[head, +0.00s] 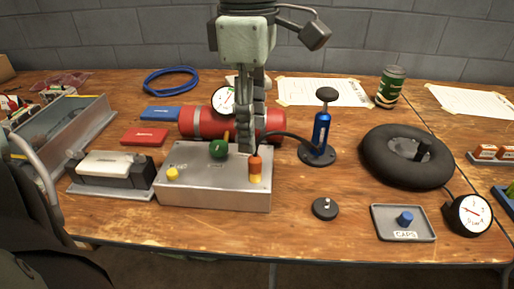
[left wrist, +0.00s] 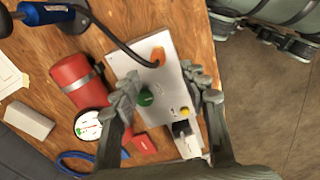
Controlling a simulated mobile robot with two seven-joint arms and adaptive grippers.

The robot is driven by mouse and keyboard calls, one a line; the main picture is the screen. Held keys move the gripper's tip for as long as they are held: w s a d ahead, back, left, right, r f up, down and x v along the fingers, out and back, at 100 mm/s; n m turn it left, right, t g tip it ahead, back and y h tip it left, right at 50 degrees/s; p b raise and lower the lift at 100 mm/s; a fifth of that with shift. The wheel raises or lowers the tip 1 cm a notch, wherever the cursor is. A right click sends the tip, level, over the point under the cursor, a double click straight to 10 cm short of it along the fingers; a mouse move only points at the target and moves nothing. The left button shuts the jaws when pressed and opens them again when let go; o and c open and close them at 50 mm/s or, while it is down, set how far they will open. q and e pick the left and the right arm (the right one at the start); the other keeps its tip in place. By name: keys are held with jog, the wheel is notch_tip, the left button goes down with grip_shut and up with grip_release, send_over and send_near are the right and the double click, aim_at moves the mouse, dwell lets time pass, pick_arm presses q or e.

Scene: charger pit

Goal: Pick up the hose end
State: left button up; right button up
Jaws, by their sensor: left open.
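The hose end (head: 255,164) is an orange fitting standing upright at the right side of a grey metal box (head: 215,195), on a yellow part. A black hose (head: 285,136) arcs from it to a blue hand pump (head: 321,130). My left gripper (head: 249,148) points down from above, just behind and left of the hose end in the head view. In the left wrist view its open fingers (left wrist: 163,76) frame the box, and the orange hose end (left wrist: 158,57) shows beyond the fingertips. Nothing is between the fingers.
The box also has a green knob (head: 219,149) and a yellow knob (head: 173,174). A red cylinder (head: 205,122) with a gauge lies behind it. A black tire (head: 405,155), caps tray (head: 403,231) and dark disc (head: 325,208) are to the right.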

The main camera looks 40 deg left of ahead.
aim_at(254, 160)
pick_arm(q)
jog(key=shift+a+f, duration=0.1)
jog(key=shift+f, duration=0.3)
jog(key=f, duration=0.6)
jog(key=shift+w+f, duration=0.2)
jog(key=shift+f, duration=0.2)
jog(key=shift+c, duration=0.2)
grip_shut()
